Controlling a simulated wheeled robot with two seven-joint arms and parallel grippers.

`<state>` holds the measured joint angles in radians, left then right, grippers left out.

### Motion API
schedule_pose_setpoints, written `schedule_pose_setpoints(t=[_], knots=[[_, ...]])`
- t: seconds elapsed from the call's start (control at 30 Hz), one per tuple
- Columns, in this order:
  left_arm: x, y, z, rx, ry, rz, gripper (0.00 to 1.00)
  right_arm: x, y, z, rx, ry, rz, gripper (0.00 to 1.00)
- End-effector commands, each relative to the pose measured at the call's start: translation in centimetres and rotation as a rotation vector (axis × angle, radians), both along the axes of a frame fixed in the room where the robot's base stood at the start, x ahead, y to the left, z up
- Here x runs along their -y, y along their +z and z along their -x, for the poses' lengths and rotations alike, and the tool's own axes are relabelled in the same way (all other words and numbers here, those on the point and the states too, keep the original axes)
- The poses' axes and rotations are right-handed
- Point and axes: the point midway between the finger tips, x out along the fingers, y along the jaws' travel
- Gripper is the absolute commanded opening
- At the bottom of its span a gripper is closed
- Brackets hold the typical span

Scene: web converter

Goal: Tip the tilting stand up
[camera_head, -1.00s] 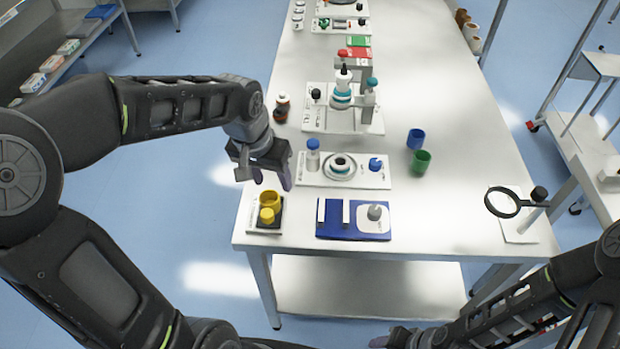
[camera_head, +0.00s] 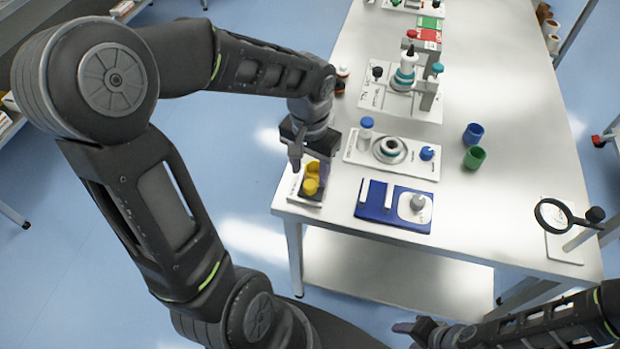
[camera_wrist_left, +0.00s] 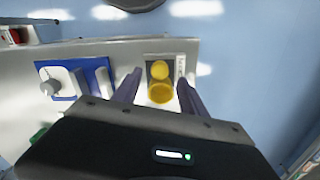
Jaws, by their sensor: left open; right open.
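Two yellow round parts (camera_head: 311,184), one cup-like and one smaller, sit on a small black-and-white base (camera_head: 296,192) at the table's near left corner. I cannot tell for sure that this is the tilting stand. My left gripper (camera_head: 309,172) is open and points down over them, partly hiding them. In the left wrist view, the yellow parts (camera_wrist_left: 160,92) show between the spread fingers (camera_wrist_left: 159,80), with nothing held. My right gripper (camera_head: 408,328) is open and low at the bottom edge, away from the table top.
A blue board (camera_head: 372,212) with white and grey parts lies just right of the base. Behind it are a white plate (camera_head: 356,156) with a ring and bottle, and a taller fixture (camera_head: 405,75). Blue (camera_head: 473,134) and green (camera_head: 474,158) cups and a magnifier (camera_head: 553,214) stand to the right.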

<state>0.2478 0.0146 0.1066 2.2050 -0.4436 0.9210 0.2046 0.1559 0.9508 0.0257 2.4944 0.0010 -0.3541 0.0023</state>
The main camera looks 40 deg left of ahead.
Motion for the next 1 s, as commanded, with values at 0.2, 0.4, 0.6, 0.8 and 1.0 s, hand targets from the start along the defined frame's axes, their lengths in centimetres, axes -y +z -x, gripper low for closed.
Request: schedule_pose_setpoints(t=[0.2,0.4,0.6,0.8,1.0], knots=[[0.0,-3.2,0.1,-0.003,0.000,0.001,0.50,0.0,0.1,0.0,0.000,0.000,0.001,0.50],[0.0,-4.2,0.0,0.000,0.000,0.001,0.50,0.0,0.1,0.0,-0.001,0.000,0.001,0.50],[0.0,-4.2,0.0,0.001,0.000,0.001,0.50,0.0,0.1,0.0,-0.001,0.000,0.001,0.50],[0.0,-4.2,0.0,0.001,0.000,0.001,0.34,0.0,0.1,0.0,-0.001,0.000,0.001,0.50],[0.0,-4.2,0.0,0.001,0.000,0.001,0.17,0.0,0.1,0.0,-0.001,0.000,0.001,0.50]])
